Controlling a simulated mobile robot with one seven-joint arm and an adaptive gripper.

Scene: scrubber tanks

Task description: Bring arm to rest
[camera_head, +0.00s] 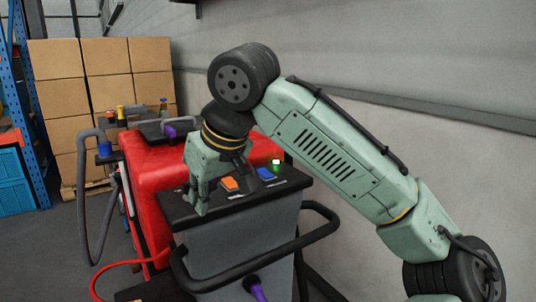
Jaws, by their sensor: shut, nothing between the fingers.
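My pale green arm (325,150) reaches in from the lower right, rises to a dark joint at the upper middle and bends down from there. At its end, my gripper (199,204) points downward over the left part of the scrubber's dark control panel (222,206). Its fingers are shut with nothing held. I cannot tell whether the fingertips touch the panel. An orange button (229,184) lies just right of the gripper, and a blue button (267,174) is further right. A green light (276,162) glows behind the blue one.
The red and grey scrubber (156,178) has a black handlebar (262,258) in front. A grey hose (86,215) hangs at its left. Stacked boxes (101,75) and a blue rack (27,120) stand at the back left. A wall (420,60) runs behind my arm.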

